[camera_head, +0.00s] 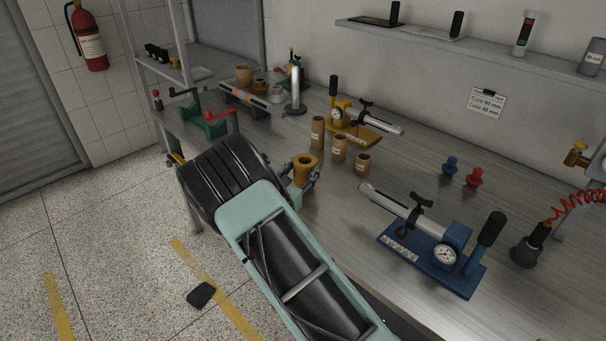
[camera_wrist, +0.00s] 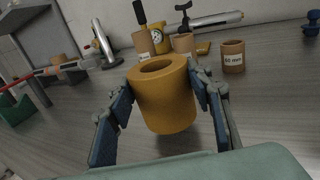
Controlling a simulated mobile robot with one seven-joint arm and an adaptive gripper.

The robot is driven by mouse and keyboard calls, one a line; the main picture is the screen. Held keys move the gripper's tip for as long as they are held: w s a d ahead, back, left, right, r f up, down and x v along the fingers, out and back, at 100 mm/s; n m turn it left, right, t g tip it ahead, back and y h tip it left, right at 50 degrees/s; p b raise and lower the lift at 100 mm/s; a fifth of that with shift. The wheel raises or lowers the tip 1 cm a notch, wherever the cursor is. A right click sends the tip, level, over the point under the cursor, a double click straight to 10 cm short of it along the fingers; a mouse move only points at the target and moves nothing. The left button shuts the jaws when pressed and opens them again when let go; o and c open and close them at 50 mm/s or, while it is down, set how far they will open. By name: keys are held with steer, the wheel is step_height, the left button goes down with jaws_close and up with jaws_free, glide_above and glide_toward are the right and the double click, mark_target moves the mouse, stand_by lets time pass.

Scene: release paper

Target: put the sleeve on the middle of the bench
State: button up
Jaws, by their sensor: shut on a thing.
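The sleeve is held over the front left part of the bench (camera_head: 330,215). Its lower end is partly hidden by my gripper in the head view; in the wrist view it appears to be above the bench top.
Several brown cardboard tubes (camera_head: 339,148) stand behind the sleeve. A blue tool with a gauge (camera_head: 432,250) lies at the front right, and a yellow one (camera_head: 357,130) behind. Blue (camera_head: 450,166) and red (camera_head: 475,177) knobs stand to the right. Bench between tubes and blue tool is clear.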

steer(key=shift+f, duration=0.9)
steer(key=shift+f, duration=0.25)
steer(key=o, duration=1.3)
steer(key=shift+c, duration=0.2)
steer(key=shift+r, duration=0.15)
steer(key=shift+r, duration=0.2)
steer(key=v, duration=1.2)
steer(key=shift+f+b, duration=0.15)
steer(key=shift+b, duration=0.15)
